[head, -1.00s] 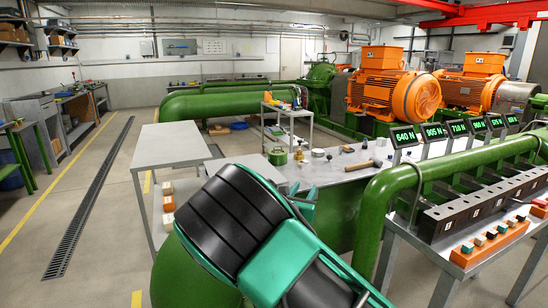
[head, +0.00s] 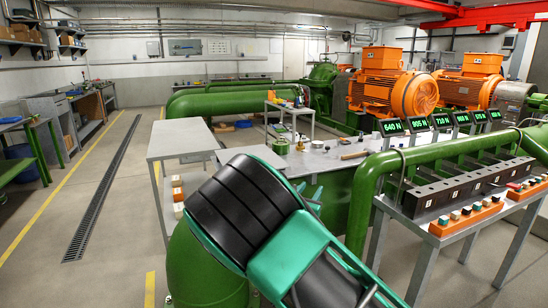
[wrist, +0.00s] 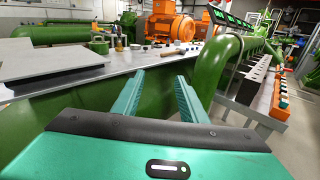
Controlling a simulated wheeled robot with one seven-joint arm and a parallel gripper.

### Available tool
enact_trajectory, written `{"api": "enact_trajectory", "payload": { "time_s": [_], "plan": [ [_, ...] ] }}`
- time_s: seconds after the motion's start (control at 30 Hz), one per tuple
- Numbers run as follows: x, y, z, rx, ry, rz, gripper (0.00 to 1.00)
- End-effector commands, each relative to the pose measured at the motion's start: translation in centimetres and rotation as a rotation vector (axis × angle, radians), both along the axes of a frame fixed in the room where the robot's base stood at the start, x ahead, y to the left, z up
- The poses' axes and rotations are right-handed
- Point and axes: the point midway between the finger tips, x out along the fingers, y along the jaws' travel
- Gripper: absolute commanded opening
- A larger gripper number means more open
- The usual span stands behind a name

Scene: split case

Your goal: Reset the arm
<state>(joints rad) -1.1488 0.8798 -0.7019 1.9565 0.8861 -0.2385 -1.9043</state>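My gripper (wrist: 160,98) shows in the wrist view with its two teal fingers spread apart and nothing between them. It points over the green casing toward the grey bench. In the head view my dark and teal arm fills the lower middle and hides most of the gripper; only bits of teal finger (head: 312,194) show behind it. The arm is folded in front of the grey bench top (head: 325,162), left of the thick green pipe (head: 366,200).
A dark block with square holes (head: 455,190) and orange button boxes (head: 466,219) stand on a table at right. A mallet (head: 354,155) lies on the bench. A grey table (head: 182,143) stands at left. The floor beyond it is open.

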Motion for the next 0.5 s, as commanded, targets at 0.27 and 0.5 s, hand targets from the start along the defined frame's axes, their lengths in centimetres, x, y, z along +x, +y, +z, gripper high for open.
{"api": "enact_trajectory", "payload": {
  "time_s": [0.27, 0.5],
  "plan": [
    [-0.8, -7.3, -0.5, 0.173, 0.013, -0.141, 0.39],
    [-3.0, -14.5, -1.3, 0.406, 0.009, -0.314, 0.39]
  ]
}}
